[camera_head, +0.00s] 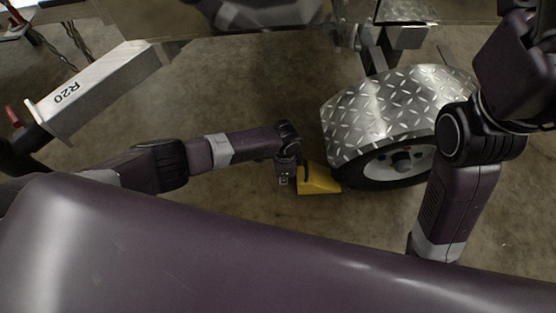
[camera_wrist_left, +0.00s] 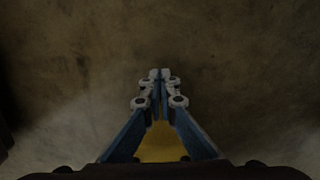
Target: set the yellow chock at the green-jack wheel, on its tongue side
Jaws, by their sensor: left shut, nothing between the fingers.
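The yellow chock (camera_head: 318,181) stands on the floor against or very close to the left side of the wheel (camera_head: 398,164); a small gap cannot be ruled out. The wheel has a black tyre and pale rim under a diamond-plate fender. My left gripper (camera_head: 284,179) is just left of the chock, pointing down, shut and empty. In the left wrist view, the left gripper (camera_wrist_left: 160,75) has its fingertips together over bare floor, with a yellow surface (camera_wrist_left: 162,145) showing between its finger links. No green jack is recognisable. My right arm shows, but its gripper does not.
A pale metal beam marked R20 (camera_head: 95,93) with a dark end and a red part lies at the left. Trailer framing (camera_head: 385,40) crosses the top. Bare concrete floor (camera_head: 240,90) is clear between the beam and the wheel.

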